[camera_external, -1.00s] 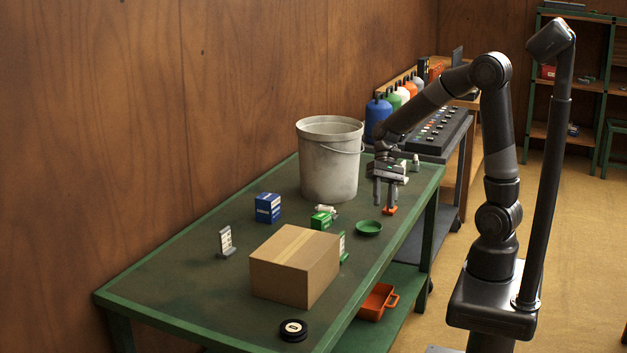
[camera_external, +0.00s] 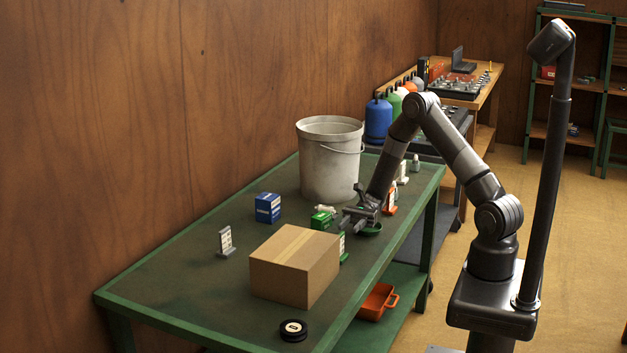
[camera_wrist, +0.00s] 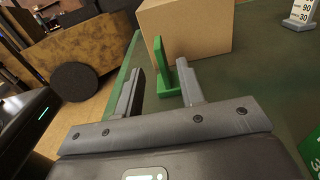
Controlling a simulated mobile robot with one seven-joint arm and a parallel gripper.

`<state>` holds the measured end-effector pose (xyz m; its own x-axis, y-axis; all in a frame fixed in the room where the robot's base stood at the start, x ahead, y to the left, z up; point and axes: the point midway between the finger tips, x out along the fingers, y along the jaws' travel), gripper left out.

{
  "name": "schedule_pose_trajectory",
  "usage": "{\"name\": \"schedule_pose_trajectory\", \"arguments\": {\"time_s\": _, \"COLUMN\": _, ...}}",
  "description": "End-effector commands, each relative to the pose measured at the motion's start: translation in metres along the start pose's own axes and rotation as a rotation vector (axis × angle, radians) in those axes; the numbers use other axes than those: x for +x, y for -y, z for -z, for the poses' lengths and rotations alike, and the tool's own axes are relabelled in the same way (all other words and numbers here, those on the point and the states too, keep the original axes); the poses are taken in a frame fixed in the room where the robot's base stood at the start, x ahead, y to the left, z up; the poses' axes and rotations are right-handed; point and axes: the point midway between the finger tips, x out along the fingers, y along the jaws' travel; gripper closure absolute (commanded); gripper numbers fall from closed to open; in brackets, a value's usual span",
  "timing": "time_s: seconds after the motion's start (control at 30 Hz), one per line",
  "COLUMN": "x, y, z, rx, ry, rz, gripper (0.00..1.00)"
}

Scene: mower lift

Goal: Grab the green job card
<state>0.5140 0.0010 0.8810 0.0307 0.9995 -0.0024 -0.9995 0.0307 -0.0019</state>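The green job card (camera_external: 343,244) stands upright on the bench just right of the cardboard box, which partly hides it. In the wrist view the card's green holder (camera_wrist: 161,58) shows nearly edge-on, with a flat foot. My gripper (camera_external: 347,224) is low over the bench, tilted, with its fingers towards the card. In the wrist view my gripper (camera_wrist: 160,75) is open, and the holder appears between and just beyond the two fingertips. I cannot tell whether either finger touches it.
The cardboard box (camera_external: 293,267) stands right beside the card. A green box (camera_external: 321,220), green dish (camera_external: 369,230) and orange card holder (camera_external: 390,200) are close to my gripper. The bucket (camera_external: 329,165) stands behind. A grey card holder (camera_external: 226,242) and blue box (camera_external: 268,208) stand left.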

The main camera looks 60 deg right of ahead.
Motion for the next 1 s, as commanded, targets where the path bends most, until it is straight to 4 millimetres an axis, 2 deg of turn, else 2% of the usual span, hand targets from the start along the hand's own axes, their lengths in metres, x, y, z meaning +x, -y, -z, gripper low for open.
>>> {"name": "schedule_pose_trajectory", "arguments": {"time_s": 0.17, "x": 0.015, "y": 0.000, "z": 0.001, "rx": 0.004, "ry": 0.005, "rz": 0.002, "gripper": 0.65}}
{"name": "schedule_pose_trajectory", "arguments": {"time_s": 0.4, "x": 0.051, "y": 0.000, "z": 0.000, "rx": 0.003, "ry": 0.004, "rz": 0.000, "gripper": 0.65}}
{"name": "schedule_pose_trajectory", "arguments": {"time_s": 0.57, "x": 0.062, "y": 0.000, "z": 0.001, "rx": 0.002, "ry": 0.003, "rz": 0.001, "gripper": 0.65}}
{"name": "schedule_pose_trajectory", "arguments": {"time_s": 0.83, "x": 0.100, "y": -0.002, "z": 0.000, "rx": 0.002, "ry": 0.002, "rz": 0.000, "gripper": 0.65}}
{"name": "schedule_pose_trajectory", "arguments": {"time_s": 1.0, "x": 0.108, "y": -0.001, "z": 0.000, "rx": 0.002, "ry": 0.003, "rz": 0.003, "gripper": 0.65}}
